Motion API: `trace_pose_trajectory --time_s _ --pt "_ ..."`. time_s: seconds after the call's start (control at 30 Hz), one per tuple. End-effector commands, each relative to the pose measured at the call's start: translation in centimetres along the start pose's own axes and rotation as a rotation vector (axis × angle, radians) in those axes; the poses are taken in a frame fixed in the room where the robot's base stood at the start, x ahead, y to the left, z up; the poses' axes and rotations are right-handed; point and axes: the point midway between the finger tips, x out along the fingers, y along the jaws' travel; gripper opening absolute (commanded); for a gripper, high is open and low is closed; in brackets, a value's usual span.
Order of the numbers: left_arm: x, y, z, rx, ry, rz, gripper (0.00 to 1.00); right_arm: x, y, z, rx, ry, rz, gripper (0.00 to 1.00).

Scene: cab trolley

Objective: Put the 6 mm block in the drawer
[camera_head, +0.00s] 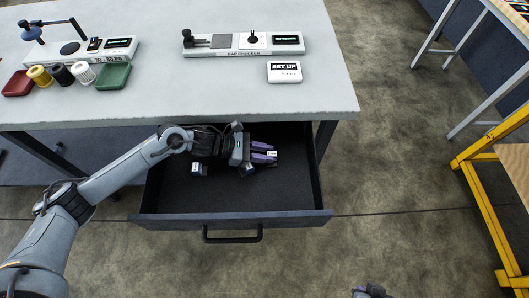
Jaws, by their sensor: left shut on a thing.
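The drawer (290,201) hangs open under the workbench. My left gripper (268,152) is inside it, toward the right rear, with its purple fingers shut on a small dark block (272,153) with a white label. The label is too small to read, so I cannot tell its size. The fingers hide part of this block, and I cannot tell whether it touches the drawer floor. Another small labelled block (198,169) lies left of it in the drawer, and a dark block (248,171) lies just below my gripper. Only the tip of my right gripper (370,291) shows at the bottom edge.
The workbench (190,98) overhangs the drawer's rear. On it stand a gap checker (243,53), a "SET UP" box (284,72), a red tray (17,84), a green tray (113,77) and several spools. The drawer's right and front floor is clear. A yellow frame (482,215) stands far right.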

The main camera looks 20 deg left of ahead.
Motion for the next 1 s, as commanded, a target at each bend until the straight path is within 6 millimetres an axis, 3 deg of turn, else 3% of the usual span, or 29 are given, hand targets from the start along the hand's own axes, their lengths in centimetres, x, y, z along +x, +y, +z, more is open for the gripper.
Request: trace_pose_trajectory --time_s 0.27,0.3,0.43,0.83,1.0 --pt "0.2 0.0 -0.4 0.001 0.000 0.001 0.00 0.6 -0.2 0.1 0.007 0.002 -0.006 0.00" --pt "0.1 0.0 -0.3 0.000 0.000 0.001 0.35 0.4 -0.2 0.1 0.008 0.002 -0.006 0.00" --pt "0.1 0.0 -0.3 0.000 0.001 0.000 0.55 0.4 -0.2 0.0 0.009 0.002 -0.007 0.00" --pt "-0.1 0.0 0.3 -0.001 0.001 0.000 0.55 -0.3 -0.1 -0.2 0.006 0.002 -0.005 0.00" --pt "-2.5 0.1 0.1 0.000 0.004 0.003 0.55 -0.7 0.0 -0.3 0.001 0.002 -0.001 0.00"
